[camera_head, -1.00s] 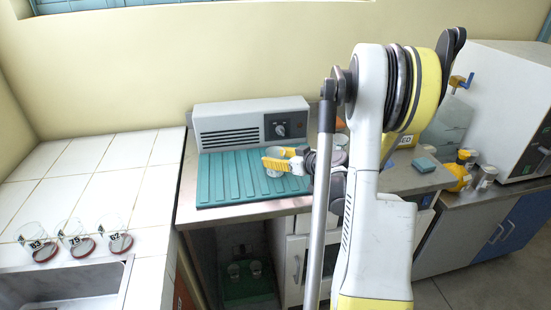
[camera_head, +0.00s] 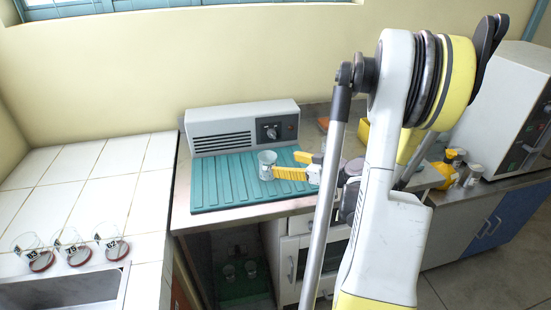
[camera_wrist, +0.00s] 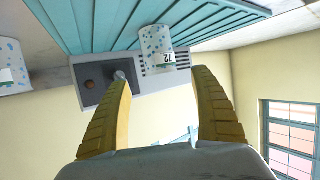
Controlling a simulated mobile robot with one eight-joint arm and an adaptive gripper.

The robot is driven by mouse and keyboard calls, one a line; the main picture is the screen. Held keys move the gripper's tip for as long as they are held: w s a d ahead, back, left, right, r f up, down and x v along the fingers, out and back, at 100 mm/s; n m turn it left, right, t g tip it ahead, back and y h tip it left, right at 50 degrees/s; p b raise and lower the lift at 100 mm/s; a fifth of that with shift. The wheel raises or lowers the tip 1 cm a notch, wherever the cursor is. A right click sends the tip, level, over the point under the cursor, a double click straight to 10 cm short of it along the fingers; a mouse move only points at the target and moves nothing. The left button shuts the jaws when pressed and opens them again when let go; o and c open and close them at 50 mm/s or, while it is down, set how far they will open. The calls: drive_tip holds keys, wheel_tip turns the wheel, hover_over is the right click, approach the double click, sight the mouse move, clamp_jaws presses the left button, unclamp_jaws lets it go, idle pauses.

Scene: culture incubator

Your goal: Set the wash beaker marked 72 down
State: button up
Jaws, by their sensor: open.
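The wash beaker marked 72 (camera_head: 267,165) is a small clear cup standing upright on the ribbed teal mat (camera_head: 220,180). In the wrist view, which is upside down, the beaker (camera_wrist: 157,48) shows its 72 label and blue specks. My gripper (camera_head: 288,165) is to the right of the beaker at low height, its yellow fingers pointing toward it. In the wrist view the fingers (camera_wrist: 161,80) are spread wide and empty, with the beaker beyond their tips.
A grey unit with a knob (camera_head: 243,131) stands behind the mat. A second speckled beaker (camera_wrist: 12,66) shows at the wrist view's left edge. Several labelled beakers (camera_head: 73,248) stand on white tiles by the sink (camera_head: 68,290). The mat's left part is clear.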

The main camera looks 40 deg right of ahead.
drive_tip(key=a+r+g+y, duration=0.1)
drive_tip(key=a+r+g, duration=0.1)
drive_tip(key=a, duration=0.8)
drive_tip(key=a+r+g+y, duration=0.1)
drive_tip(key=a+r+g, duration=0.2)
drive_tip(key=a, duration=0.8)
drive_tip(key=s+a+r+g+h, duration=0.1)
drive_tip(key=s+a+r+h, duration=0.1)
drive_tip(key=s+a, duration=0.9)
drive_tip(key=a+r, duration=0.1)
drive_tip(key=a, duration=0.2)
drive_tip(key=shift+s+g, duration=0.2)
drive_tip(key=shift+g, duration=0.2)
drive_tip(key=shift+f, duration=0.1)
